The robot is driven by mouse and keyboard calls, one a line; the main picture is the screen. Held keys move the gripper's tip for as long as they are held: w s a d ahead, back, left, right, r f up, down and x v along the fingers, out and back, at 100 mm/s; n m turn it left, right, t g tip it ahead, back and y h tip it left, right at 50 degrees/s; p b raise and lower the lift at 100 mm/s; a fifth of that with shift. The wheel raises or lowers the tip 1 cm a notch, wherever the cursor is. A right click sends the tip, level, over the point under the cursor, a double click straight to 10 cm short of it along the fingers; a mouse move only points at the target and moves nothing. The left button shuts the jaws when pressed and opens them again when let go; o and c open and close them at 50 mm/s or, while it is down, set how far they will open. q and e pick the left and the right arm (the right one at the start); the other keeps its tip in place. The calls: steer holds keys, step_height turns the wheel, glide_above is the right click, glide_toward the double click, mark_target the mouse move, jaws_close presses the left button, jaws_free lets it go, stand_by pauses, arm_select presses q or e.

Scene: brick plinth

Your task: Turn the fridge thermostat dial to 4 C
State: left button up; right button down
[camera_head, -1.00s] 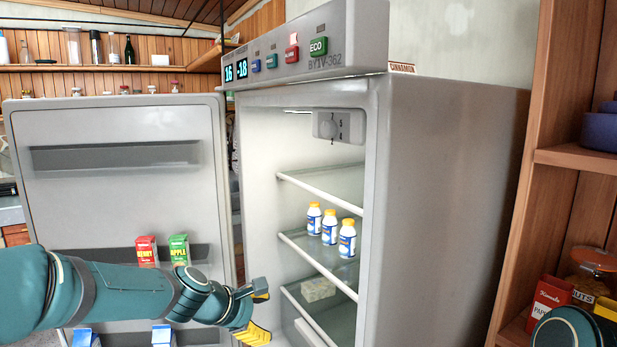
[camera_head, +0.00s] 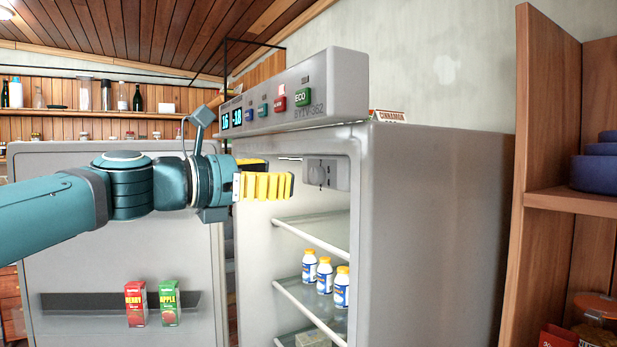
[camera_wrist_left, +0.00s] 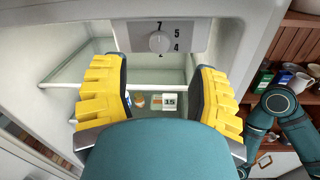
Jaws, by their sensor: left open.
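The thermostat dial (camera_wrist_left: 160,42) is a round pale knob on a grey panel (camera_wrist_left: 190,36) at the top inside the open fridge (camera_head: 430,220). In the left wrist view, the numbers 7, 5 and 4 show around it. The dial also shows small in the head view (camera_head: 317,174); its pointer is too small to read. My left gripper (camera_head: 285,185) has yellow fingers and is raised at the fridge opening, left of the panel in the head view. In the left wrist view its fingers (camera_wrist_left: 160,85) are spread wide and empty, with the dial beyond them, apart. My right gripper is not seen.
The fridge door (camera_head: 120,250) stands open at left, holding a red carton (camera_head: 136,304) and a green carton (camera_head: 169,303). Several white bottles (camera_head: 325,279) stand on a glass shelf below the dial. A wooden shelf unit (camera_head: 560,200) stands at right.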

mark_target(313, 175)
arm_select(q)
steer(key=x, duration=0.7)
jaws_close()
